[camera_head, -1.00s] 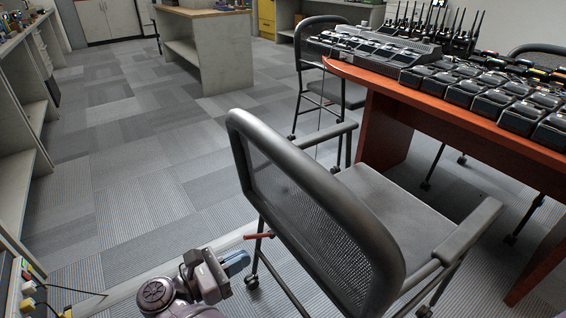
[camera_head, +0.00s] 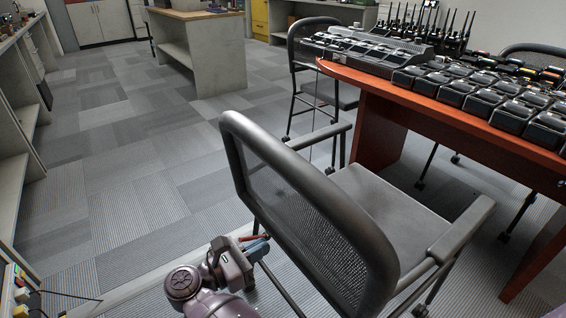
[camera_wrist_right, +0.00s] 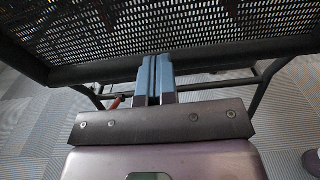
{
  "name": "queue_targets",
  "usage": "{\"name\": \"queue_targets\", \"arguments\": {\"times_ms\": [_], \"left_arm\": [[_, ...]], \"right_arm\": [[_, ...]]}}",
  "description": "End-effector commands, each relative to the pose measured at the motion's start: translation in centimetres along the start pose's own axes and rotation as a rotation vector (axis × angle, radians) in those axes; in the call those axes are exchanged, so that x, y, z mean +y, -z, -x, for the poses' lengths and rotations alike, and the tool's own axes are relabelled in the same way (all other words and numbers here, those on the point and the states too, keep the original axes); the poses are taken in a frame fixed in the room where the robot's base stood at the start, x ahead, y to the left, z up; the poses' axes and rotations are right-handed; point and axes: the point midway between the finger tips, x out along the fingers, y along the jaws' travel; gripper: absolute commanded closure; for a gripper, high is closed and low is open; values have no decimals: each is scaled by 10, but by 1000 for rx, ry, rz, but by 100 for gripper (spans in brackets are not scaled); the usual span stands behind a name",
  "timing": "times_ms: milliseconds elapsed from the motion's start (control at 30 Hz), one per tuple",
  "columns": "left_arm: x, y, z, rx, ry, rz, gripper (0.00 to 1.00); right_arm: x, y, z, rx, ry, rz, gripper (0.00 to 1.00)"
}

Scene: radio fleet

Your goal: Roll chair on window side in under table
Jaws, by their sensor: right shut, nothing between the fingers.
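The near office chair (camera_head: 385,203) has a grey seat, a black mesh back and armrests. It stands upright with its back toward me and its far side near the end of the red-brown table (camera_head: 390,95). In the right wrist view, the chair's mesh back (camera_wrist_right: 200,32) and its lower bar fill the top. My right gripper (camera_head: 258,246) is low behind the backrest, left of the chair. Its blue fingers (camera_wrist_right: 155,78) are shut and empty, with their tips at the lower back bar; I cannot tell whether they touch. My left gripper is not in view.
A second mesh chair (camera_head: 315,75) stands at the table's far left corner. Rows of black radios and chargers (camera_head: 480,95) cover the tabletop. The carpet between is clear.

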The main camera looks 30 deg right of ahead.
Motion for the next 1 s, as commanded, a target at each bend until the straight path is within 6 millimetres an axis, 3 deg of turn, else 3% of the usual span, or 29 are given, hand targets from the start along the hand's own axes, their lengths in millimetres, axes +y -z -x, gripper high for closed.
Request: {"name": "queue_targets", "arguments": {"times_ms": [233,1000], "left_arm": [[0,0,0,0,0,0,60],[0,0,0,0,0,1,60]], "right_arm": [[0,0,-7,0,2,0,100],[0,0,-68,-1,2,1,100]]}}
